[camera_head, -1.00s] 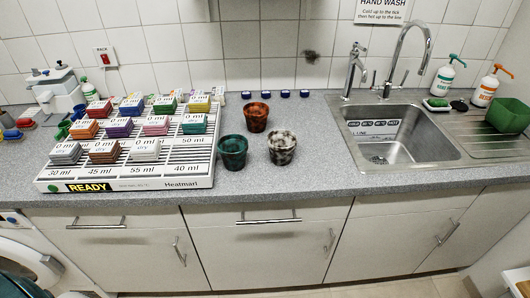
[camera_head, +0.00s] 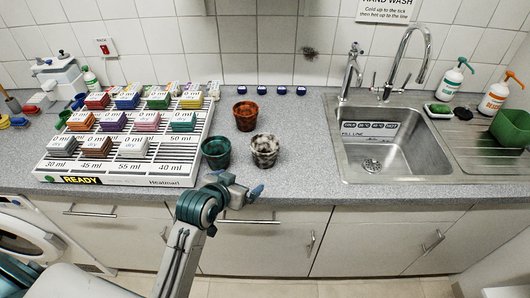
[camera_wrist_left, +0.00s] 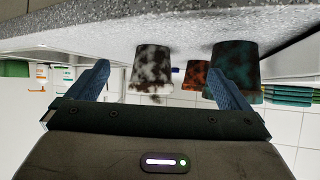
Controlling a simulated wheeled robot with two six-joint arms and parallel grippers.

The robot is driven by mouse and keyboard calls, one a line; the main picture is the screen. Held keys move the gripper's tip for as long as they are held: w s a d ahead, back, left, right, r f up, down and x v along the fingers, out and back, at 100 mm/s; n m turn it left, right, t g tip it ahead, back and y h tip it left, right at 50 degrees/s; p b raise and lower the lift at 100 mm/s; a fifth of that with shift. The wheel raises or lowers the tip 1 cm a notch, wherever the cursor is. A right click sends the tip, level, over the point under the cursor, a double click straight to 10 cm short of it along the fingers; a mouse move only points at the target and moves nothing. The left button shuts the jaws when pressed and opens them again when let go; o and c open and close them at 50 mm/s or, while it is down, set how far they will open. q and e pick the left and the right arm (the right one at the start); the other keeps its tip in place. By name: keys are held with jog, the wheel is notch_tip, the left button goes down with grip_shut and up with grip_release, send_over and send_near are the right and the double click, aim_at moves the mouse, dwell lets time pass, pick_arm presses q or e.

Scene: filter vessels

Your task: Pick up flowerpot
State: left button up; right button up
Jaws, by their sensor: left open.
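Three marbled flowerpots stand upright on the grey counter: a dark green one (camera_head: 216,152), a black-and-white one (camera_head: 265,150) and a rust-red one (camera_head: 246,115) behind them. My left gripper (camera_head: 240,185) is open and empty at the counter's front edge, just in front of the green and black-and-white pots. In the left wrist view, which is upside down, the black-and-white pot (camera_wrist_left: 152,70) shows between the open fingers, beyond their tips. The rust-red pot (camera_wrist_left: 195,75) is partly hidden there, and the green pot (camera_wrist_left: 236,66) is partly behind one finger. My right gripper is not in view.
A white slatted rack (camera_head: 195,150) with several labelled coloured blocks stands left of the pots. A steel sink (camera_head: 390,150) is to the right. Several small blue items (camera_head: 282,90) lie along the wall. The counter between pots and sink is clear.

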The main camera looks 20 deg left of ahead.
aim_at(258, 155)
pick_arm(q)
jog(key=shift+t, duration=0.8)
jog(key=w+r, duration=0.1)
jog(key=w, duration=0.2)
jog(key=w+d+p, duration=0.1)
jog(key=w, duration=0.2)
jog(key=w+r, duration=0.1)
jog(key=w, duration=0.2)
jog(key=shift+w+d+r, duration=0.25)
jog(key=shift+d+r, duration=0.05)
jog(key=shift+d, duration=0.1)
jog(key=shift+w+f+p, duration=0.3)
jog(key=shift+w, duration=0.2)
jog(key=shift+w+d, duration=0.15)
jog(key=shift+w, duration=0.1)
jog(key=p+x, duration=0.2)
jog(key=x, duration=0.1)
jog(key=shift+w+d+f, duration=0.1)
jog(key=shift+d+f, duration=0.05)
jog(key=shift+d, duration=0.05)
jog(key=shift+w+d+f, duration=0.1)
jog(key=shift+w+f, duration=0.25)
jog(key=shift+w, duration=0.15)
jog(key=shift+c, duration=0.9)
jog(key=c, duration=0.8)
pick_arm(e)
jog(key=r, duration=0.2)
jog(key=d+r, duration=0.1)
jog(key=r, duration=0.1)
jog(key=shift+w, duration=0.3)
